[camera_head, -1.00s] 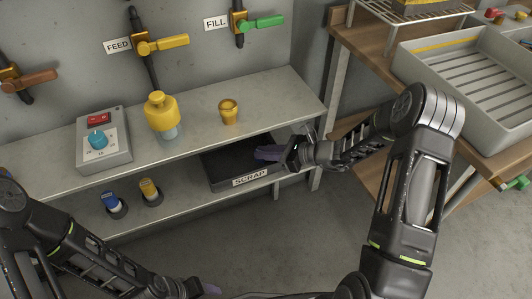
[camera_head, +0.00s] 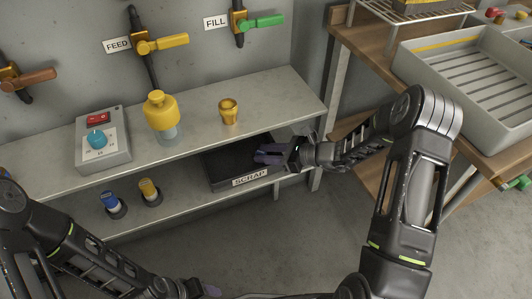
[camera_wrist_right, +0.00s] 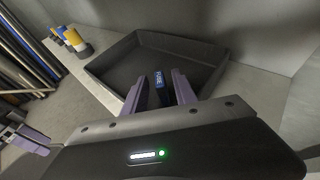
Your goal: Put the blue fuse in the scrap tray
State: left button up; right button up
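A dark blue fuse (camera_wrist_right: 160,88) with a white FUSE label shows between the fingers of my right gripper (camera_wrist_right: 161,84) in the right wrist view. The purple fingers stand apart with a gap beside the fuse, so the gripper looks open around it. They reach over the black scrap tray (camera_wrist_right: 205,52), on the lower shelf at the right end in the head view (camera_head: 215,178). I cannot tell whether the fuse touches the tray floor. My left gripper (camera_head: 207,290) is at the bottom edge of the head view, its fingers barely visible.
Another blue-topped fuse (camera_head: 110,201) and a yellow-topped one (camera_head: 150,190) stand in sockets left of the tray. The upper shelf (camera_head: 200,120) overhangs the tray and carries a switch box (camera_head: 103,145), a yellow bottle (camera_head: 162,110) and a brass cup (camera_head: 229,111).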

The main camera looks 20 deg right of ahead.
jog(key=shift+r, duration=0.15)
jog(key=shift+s+d+r, duration=0.1)
jog(key=shift+d, duration=0.05)
jog(key=p+v, duration=0.2)
jog(key=v, duration=0.9)
jog(key=shift+s+d, duration=0.2)
jog(key=shift+s, duration=0.05)
jog(key=shift+r, duration=0.15)
